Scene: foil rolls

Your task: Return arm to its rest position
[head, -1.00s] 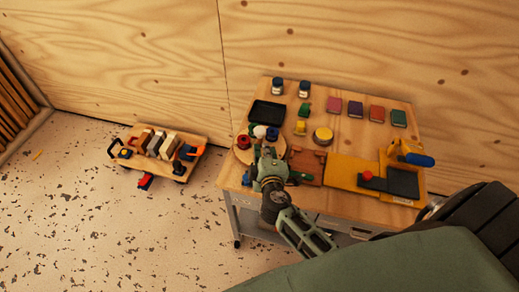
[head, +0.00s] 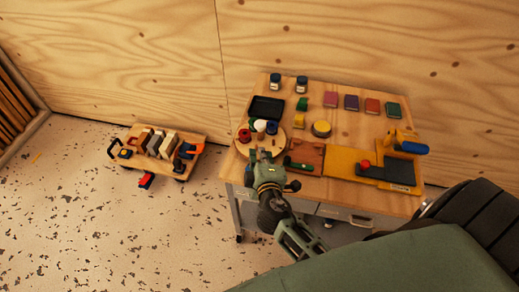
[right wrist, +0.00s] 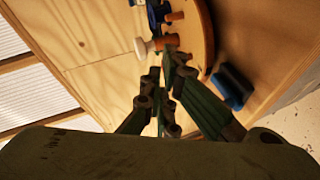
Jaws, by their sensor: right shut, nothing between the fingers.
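My right gripper (head: 258,158) is shut and empty. It is over the front left part of the wooden table (head: 352,200), next to the round wooden board (head: 297,128). In the right wrist view its dark green fingers (right wrist: 170,64) are close together, with the board's curved edge (right wrist: 207,38) and a white-topped peg (right wrist: 150,46) beyond them. My left gripper is not in view.
The board carries small red, white and blue pieces. A black tray (head: 267,107), two jars, several coloured boxes and a yellow mat (head: 343,161) are also on the table. A low wheeled board (head: 196,141) with blocks stands on the floor at left, with free floor between.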

